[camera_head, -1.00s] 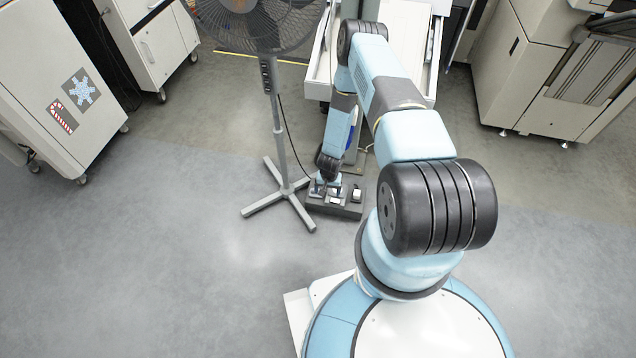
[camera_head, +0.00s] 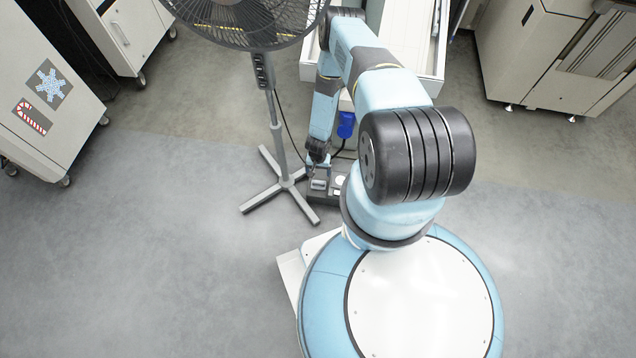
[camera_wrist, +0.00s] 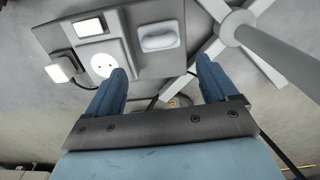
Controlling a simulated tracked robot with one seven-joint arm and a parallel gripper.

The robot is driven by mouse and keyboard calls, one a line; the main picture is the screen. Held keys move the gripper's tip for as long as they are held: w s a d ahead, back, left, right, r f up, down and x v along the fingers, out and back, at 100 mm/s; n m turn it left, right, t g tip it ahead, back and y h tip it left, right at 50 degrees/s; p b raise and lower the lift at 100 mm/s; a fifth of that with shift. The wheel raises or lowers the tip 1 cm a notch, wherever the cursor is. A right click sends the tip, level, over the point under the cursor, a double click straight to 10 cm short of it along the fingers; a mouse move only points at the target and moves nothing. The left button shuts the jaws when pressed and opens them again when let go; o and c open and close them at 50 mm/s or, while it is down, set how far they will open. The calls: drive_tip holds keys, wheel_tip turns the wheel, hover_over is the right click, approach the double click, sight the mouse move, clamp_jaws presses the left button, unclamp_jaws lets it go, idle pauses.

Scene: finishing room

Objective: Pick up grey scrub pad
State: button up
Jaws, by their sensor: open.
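I cannot make out a grey scrub pad for certain in either view. My gripper (camera_wrist: 162,86) is open and empty, with its two blue fingers spread apart in the wrist view. In the wrist view, a pale grey oval-faced piece (camera_wrist: 160,37) sits on the grey box beyond the fingertips. A small yellowish spot shows between the fingers, too small to identify.
The grey socket box (camera_wrist: 135,75) carries a round socket (camera_wrist: 102,66), a white switch (camera_wrist: 88,27) and a plug (camera_wrist: 60,70). The standing fan (camera_head: 274,135) has its feet beside the box. A white cabinet (camera_head: 50,110) stands left. The grey floor between is open.

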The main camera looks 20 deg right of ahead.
sight(319, 181)
wheel_tip(319, 181, down, 5)
drive_tip(key=shift+f, duration=0.2)
drive_tip(key=shift+s+f, duration=0.2)
drive_tip(key=shift+f, duration=2.5)
drive_tip(key=c, duration=0.7)
drive_tip(key=shift+r, duration=0.1)
